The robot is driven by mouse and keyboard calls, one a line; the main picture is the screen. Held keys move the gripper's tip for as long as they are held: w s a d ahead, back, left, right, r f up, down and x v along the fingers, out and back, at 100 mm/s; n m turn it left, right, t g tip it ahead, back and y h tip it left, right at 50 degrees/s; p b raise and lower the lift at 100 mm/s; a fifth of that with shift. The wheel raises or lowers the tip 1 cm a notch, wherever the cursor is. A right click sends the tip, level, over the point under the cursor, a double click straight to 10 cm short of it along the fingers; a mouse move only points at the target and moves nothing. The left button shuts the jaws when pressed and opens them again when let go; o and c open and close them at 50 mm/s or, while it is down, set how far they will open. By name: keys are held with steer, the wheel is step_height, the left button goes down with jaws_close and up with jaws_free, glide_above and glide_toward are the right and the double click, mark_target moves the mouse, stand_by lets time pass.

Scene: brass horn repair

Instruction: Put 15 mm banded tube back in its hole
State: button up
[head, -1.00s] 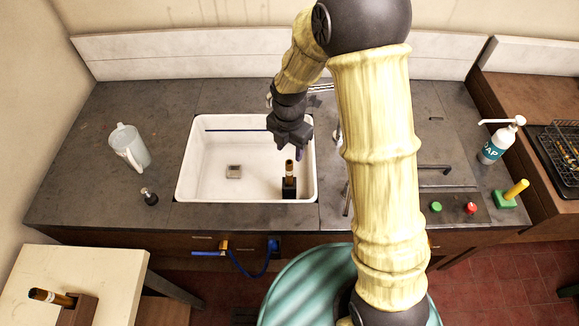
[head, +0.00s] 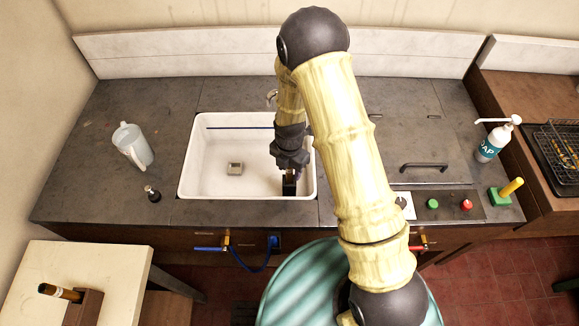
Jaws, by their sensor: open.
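In the sink stands a black block (head: 290,188) with a brown tube (head: 290,171) upright in it, mostly hidden by my gripper. My gripper (head: 290,167) points down over this tube, its open fingers at the tube's upper end; whether they touch it I cannot tell. Which tube is the 15 mm one cannot be read.
The white sink (head: 205,182) has walls close around my gripper and a drain (head: 235,168). A clear jug (head: 132,145) and small dark-based item (head: 152,194) stand left. A soap bottle (head: 493,142) and yellow peg in a green block (head: 502,197) stand right.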

jaws_close()
step_height(320, 180, up, 10)
steer(key=p, duration=0.7)
stand_by(1.2)
steer(key=shift+r, duration=0.1)
